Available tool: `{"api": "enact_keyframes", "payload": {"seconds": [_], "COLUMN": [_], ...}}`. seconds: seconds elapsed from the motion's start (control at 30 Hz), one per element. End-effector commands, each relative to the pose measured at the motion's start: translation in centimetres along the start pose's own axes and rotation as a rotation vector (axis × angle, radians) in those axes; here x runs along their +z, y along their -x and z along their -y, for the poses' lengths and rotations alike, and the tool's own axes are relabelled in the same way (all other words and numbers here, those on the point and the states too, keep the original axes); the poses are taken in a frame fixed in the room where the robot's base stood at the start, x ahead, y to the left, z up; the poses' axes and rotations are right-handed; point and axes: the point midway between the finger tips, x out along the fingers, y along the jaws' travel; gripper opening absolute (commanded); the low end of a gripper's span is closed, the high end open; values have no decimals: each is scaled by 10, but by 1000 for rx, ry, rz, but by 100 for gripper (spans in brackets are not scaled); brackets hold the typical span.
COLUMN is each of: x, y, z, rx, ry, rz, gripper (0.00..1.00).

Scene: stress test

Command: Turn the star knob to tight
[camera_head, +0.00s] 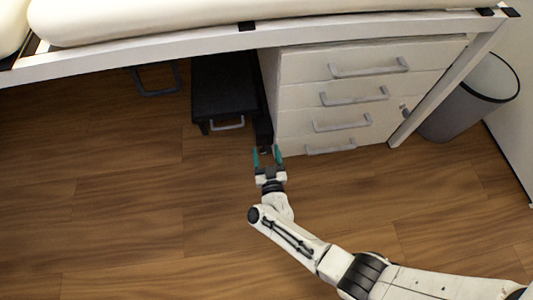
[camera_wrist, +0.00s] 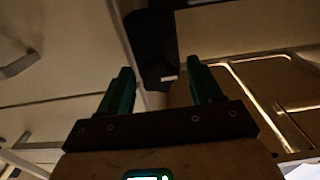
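My gripper (camera_head: 267,154) reaches in beside the lower left corner of the white drawer unit. Its two teal fingers are apart, and they also show in the wrist view (camera_wrist: 161,85) with nothing held between them. A dark upright part (camera_head: 263,128) stands just beyond the fingertips, along the left side of the drawer unit. In the wrist view a dark blocky part (camera_wrist: 152,38) hangs ahead of the fingers, with a small pale spot at its lower end. I cannot make out a star shape on it, so the star knob is not clearly visible.
The drawer unit (camera_head: 360,75) with grey handles stands right of the gripper. A black case (camera_head: 222,88) with a light handle lies left of it, under the white bed frame (camera_head: 190,45). A grey bin (camera_head: 462,100) stands far right. The wooden floor (camera_head: 120,220) is clear.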

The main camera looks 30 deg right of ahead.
Motion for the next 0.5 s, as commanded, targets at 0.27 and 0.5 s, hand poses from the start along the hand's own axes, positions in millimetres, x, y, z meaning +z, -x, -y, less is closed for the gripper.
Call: {"api": "enact_keyframes", "payload": {"seconds": [0.27,0.5], "x": [0,0], "y": [0,0], "z": [0,0], "rx": [0,0], "ry": [0,0], "rz": [0,0], "gripper": [37,14]}}
